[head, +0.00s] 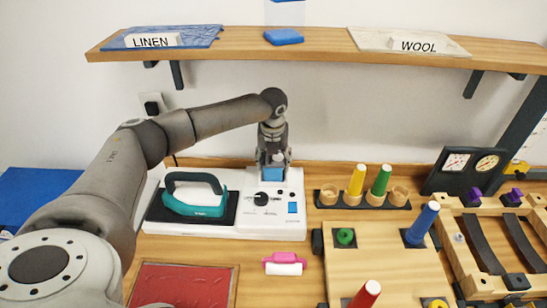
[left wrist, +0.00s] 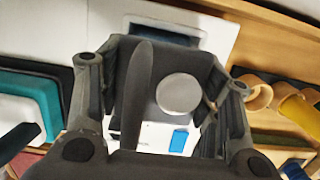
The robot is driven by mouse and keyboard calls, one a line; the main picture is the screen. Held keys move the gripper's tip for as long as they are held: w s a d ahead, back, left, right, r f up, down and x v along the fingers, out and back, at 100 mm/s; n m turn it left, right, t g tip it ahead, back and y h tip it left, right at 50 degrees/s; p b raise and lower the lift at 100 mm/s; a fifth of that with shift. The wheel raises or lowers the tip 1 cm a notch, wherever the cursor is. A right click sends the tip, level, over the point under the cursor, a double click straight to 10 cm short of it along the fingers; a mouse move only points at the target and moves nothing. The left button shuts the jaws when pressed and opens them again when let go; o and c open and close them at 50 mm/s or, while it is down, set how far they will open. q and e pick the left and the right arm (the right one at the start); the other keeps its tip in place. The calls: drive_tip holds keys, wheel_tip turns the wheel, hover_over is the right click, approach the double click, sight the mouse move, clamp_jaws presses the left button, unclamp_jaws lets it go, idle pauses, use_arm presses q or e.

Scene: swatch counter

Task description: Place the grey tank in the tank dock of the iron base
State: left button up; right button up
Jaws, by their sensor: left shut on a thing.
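My left gripper (head: 272,158) points down over the back right part of the white iron base (head: 275,227). In the left wrist view it is shut on the grey tank (left wrist: 137,95), a dark grey body with a raised grip and a round pale cap. The fingers hide most of the tank in the head view. A light blue patch shows just below them; I cannot tell whether it belongs to the tank or the dock. In the left wrist view a white-edged recess with blue inside shows partly behind the tank. I cannot tell whether the tank touches the base. My right gripper is not in view.
A teal iron (head: 195,203) rests on the base's left pad. A rack of cups with yellow and green cones (head: 380,180) stands to the right. A pink-and-white item (head: 283,264) and a red mat (head: 183,287) lie in front. A shelf (head: 320,45) runs above.

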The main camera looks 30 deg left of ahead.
sight(273, 161)
use_arm(q)
drive_tip(key=shift+d+f, duration=0.1)
drive_tip(key=shift+f, duration=0.05)
drive_tip(key=o, duration=1.2)
drive_tip(key=r, duration=0.2)
drive_tip(key=r+b, duration=0.1)
drive_tip(key=r, duration=0.2)
drive_tip(key=s+r+b, duration=0.1)
drive_tip(key=r, duration=0.1)
drive_tip(key=shift+d+r, duration=0.3)
drive_tip(key=shift+r, duration=0.05)
